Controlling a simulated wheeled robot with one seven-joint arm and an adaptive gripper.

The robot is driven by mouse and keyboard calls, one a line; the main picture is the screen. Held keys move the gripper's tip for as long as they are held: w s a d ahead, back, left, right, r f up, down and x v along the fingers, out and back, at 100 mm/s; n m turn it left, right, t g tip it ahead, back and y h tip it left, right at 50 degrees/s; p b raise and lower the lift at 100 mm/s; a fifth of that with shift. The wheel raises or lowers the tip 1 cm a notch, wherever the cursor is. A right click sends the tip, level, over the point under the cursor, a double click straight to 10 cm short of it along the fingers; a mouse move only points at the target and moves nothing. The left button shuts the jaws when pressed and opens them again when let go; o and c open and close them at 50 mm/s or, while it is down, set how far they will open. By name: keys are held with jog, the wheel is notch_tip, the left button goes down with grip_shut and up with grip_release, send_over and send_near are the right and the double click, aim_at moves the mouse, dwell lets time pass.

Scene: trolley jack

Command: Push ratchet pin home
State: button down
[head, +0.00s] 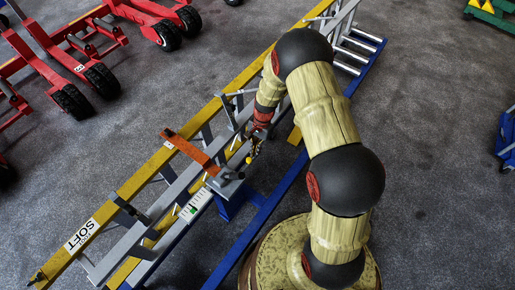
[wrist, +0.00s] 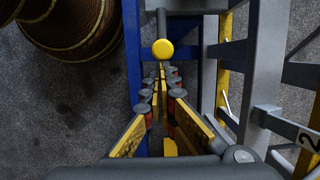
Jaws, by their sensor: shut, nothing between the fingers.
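The ratchet pin shows a round yellow head (wrist: 163,49) on a grey rod, at the upper middle of the wrist view. In the head view its yellow head (head: 248,160) is a small spot beside the jack frame. My gripper (wrist: 160,68) is shut and empty, its yellow and black fingers converging just below the yellow head in the picture. I cannot tell whether the fingertips touch it. In the head view my gripper (head: 256,147) is small and partly hidden by my arm. How deep the pin sits cannot be seen.
The long jack frame has yellow (head: 130,190), grey and blue rails (head: 245,230) running diagonally. An orange bar (head: 190,151) lies across it. In the wrist view, grey uprights (wrist: 262,75) stand close on the right. Red wheeled jacks (head: 60,65) stand at upper left; open carpet lies right.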

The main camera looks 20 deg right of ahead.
jog(key=shift+r, duration=0.1)
jog(key=v, duration=1.2)
dwell(0.4)
